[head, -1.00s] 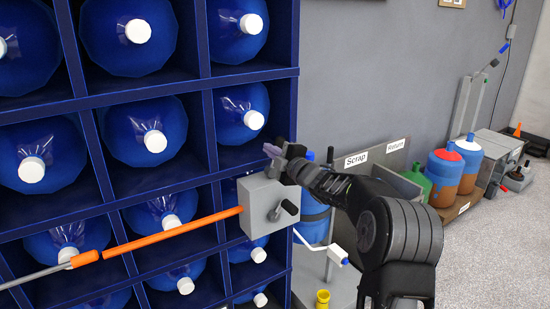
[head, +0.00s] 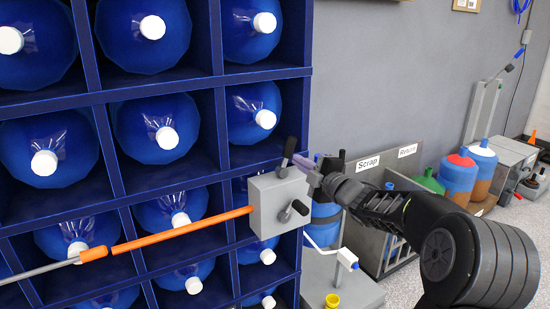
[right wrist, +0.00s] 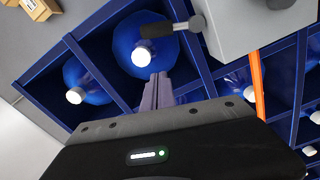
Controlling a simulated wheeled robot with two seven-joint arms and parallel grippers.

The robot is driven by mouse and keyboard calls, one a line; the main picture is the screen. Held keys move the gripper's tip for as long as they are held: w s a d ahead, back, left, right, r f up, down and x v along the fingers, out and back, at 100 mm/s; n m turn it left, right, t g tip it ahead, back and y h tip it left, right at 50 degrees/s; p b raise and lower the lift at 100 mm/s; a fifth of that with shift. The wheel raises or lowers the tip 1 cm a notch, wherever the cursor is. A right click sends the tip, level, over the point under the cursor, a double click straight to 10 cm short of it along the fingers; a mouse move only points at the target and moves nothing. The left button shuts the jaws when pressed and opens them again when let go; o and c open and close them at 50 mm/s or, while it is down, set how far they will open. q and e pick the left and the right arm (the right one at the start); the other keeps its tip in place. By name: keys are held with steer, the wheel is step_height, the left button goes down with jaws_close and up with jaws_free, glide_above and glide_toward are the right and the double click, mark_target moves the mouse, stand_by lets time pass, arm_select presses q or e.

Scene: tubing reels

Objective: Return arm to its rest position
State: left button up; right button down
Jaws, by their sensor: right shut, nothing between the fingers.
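My right arm (head: 425,215) comes in from the right in the head view. Its right gripper (head: 318,172), with purple-grey fingers, is shut and empty beside the upper right of a grey box (head: 268,210). In the right wrist view the closed fingers (right wrist: 157,92) point toward the rack, apart from the box (right wrist: 235,25) at upper right. My left gripper is not in view.
The box has black-handled levers (head: 286,155) and a long orange tube (head: 180,230) running left. Behind is a blue rack (head: 85,102) of white-capped bottles. Scrap and Return bins (head: 390,170) and colored jugs (head: 458,175) stand to the right. Open floor lies at far right.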

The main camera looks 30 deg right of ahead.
steer(key=s+a+f+m+g+p, duration=0.1)
steer(key=s+a+f+m+g, duration=0.3)
steer(key=f, duration=0.7)
steer(key=a+f+m+g, duration=0.1)
steer(key=a+f+m, duration=0.55)
steer(key=f, duration=0.45)
steer(key=s+a+f+m+g+p, duration=0.1)
steer(key=a+f+m+g, duration=0.4)
steer(key=f, duration=0.6)
steer(key=s+a+f+m+g+y, duration=0.2)
steer(key=s+a+f, duration=0.95)
steer(key=a, duration=0.25)
steer(key=s+a+f+g+y+p, duration=0.1)
steer(key=s+a+f+g, duration=0.1)
steer(key=s+a, duration=0.4)
steer(key=s+a+f+g+y+p, duration=0.1)
steer(key=s+a, duration=0.4)
steer(key=s, duration=0.7)
steer(key=shift+s+a+f+n+g, duration=0.4)
steer(key=shift+f+g, duration=0.35)
steer(key=shift+g, duration=0.45)
steer(key=shift+w+d, duration=0.1)
